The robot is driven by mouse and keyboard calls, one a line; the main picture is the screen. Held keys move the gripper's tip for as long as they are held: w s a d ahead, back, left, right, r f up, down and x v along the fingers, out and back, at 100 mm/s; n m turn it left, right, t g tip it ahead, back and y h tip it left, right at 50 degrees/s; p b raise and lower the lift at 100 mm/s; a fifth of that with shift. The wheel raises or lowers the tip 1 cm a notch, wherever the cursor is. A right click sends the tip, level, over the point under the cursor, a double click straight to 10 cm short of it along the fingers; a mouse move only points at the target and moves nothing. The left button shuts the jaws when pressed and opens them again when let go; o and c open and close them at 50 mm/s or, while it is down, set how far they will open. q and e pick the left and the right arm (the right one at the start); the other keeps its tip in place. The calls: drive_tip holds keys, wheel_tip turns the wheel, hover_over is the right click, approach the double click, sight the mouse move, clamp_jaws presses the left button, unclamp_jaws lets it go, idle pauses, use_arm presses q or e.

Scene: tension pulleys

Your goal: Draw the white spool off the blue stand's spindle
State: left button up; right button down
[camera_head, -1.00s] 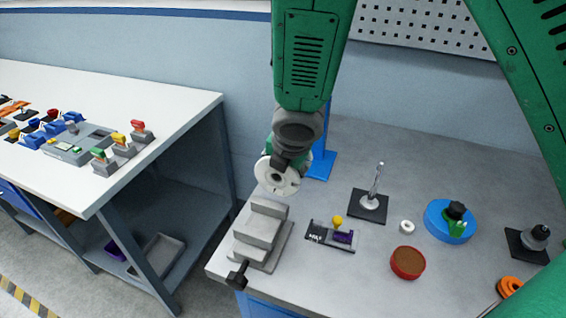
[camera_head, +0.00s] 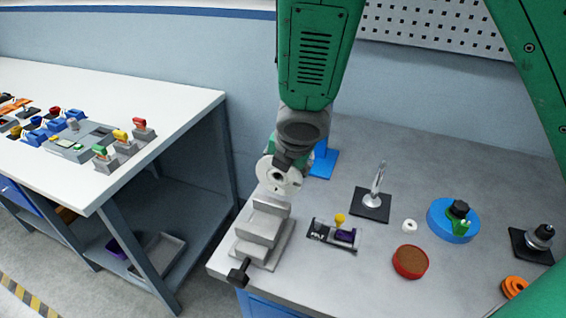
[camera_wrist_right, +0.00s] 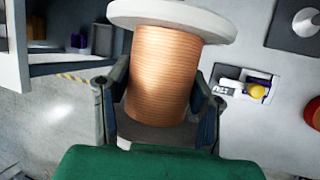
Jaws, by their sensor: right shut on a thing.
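The spool has a white round flange (camera_head: 279,181) in the head view, facing the front left with a dark centre hole. In the right wrist view its copper-coloured winding (camera_wrist_right: 163,75) sits between the two fingers of my right gripper (camera_wrist_right: 160,105), which is shut on it. In the head view my right gripper (camera_head: 287,158) is beside the spool, with the fingers mostly hidden. The blue stand (camera_head: 323,161) shows as a base behind my arm. Its spindle is hidden, so I cannot tell whether the spool is still around it. My left gripper is not in view.
A grey stepped block (camera_head: 262,232) stands just below the spool. To the right are a black-based metal post (camera_head: 371,205), a small tray with purple and yellow parts (camera_head: 334,235), a red-rimmed cup (camera_head: 410,262) and a blue disc (camera_head: 452,221). A gap separates the left table (camera_head: 150,105).

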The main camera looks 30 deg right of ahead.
sight(274, 180)
drive_tip(key=shift+a+n, duration=0.4)
drive_tip(key=shift+a, duration=0.15)
drive_tip(key=shift+s+a+b, duration=0.4)
drive_tip(key=shift+s+b, duration=0.1)
drive_tip(key=shift+b, duration=0.1)
drive_tip(key=shift+s+a+b, duration=0.65)
drive_tip(key=shift+a, duration=0.2)
drive_tip(key=shift+s+a+b, duration=0.5)
drive_tip(key=shift+a+b, duration=0.1)
drive_tip(key=shift+s+a+b, duration=0.45)
drive_tip(key=shift+s+a, duration=0.35)
drive_tip(key=shift+a, duration=0.15)
